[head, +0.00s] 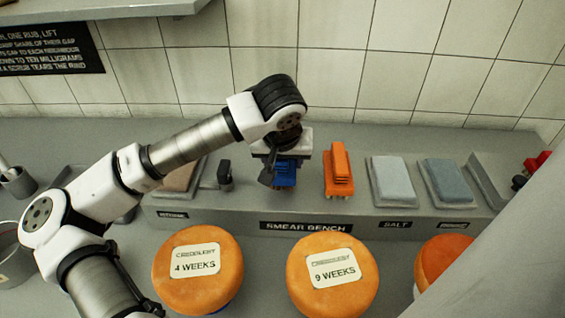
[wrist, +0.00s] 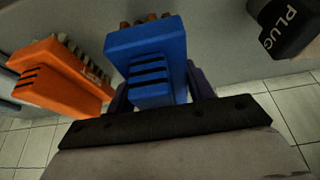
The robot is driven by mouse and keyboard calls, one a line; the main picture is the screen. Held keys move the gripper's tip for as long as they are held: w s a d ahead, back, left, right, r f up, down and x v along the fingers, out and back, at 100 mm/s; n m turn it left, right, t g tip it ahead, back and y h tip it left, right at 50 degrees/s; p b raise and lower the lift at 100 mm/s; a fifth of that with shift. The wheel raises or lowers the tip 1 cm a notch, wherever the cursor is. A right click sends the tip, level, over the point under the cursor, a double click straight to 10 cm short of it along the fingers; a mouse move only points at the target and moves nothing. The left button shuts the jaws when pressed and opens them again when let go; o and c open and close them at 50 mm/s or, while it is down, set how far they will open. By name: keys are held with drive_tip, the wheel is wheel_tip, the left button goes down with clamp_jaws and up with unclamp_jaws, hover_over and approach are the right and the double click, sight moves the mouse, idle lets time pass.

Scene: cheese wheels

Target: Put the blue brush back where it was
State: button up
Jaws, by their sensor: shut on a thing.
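The blue brush (head: 284,174) is at the raised grey ledge of the bench, just left of the orange brush (head: 338,170). My gripper (head: 283,158) is over it, shut on its handle and pointing down. In the wrist view the blue brush (wrist: 148,60) lies between the fingers, with three dark stripes on its handle and its bristles away from the camera. The orange brush (wrist: 62,72) shows beside it there. I cannot tell whether the blue brush's bristles touch the ledge.
Orange cheese wheels labelled 4 weeks (head: 197,272) and 9 weeks (head: 333,274) stand in front of the ledge (head: 400,226). A pale block (head: 393,180) and a grey-blue block (head: 448,182) lie to the right. A dark plug (head: 224,176) stands close left of my gripper.

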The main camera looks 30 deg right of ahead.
sight(281, 162)
drive_tip(key=shift+f, duration=1.05)
drive_tip(key=shift+f, duration=0.2)
drive_tip(key=o, duration=1)
drive_tip(key=shift+r, duration=0.15)
drive_tip(key=shift+r, duration=0.15)
drive_tip(key=shift+s+a+r, duration=0.1)
drive_tip(key=shift+r, duration=0.2)
drive_tip(key=b+v, duration=0.3)
drive_tip(key=v, duration=0.8)
drive_tip(key=shift+r, duration=0.1)
drive_tip(key=shift+s, duration=0.1)
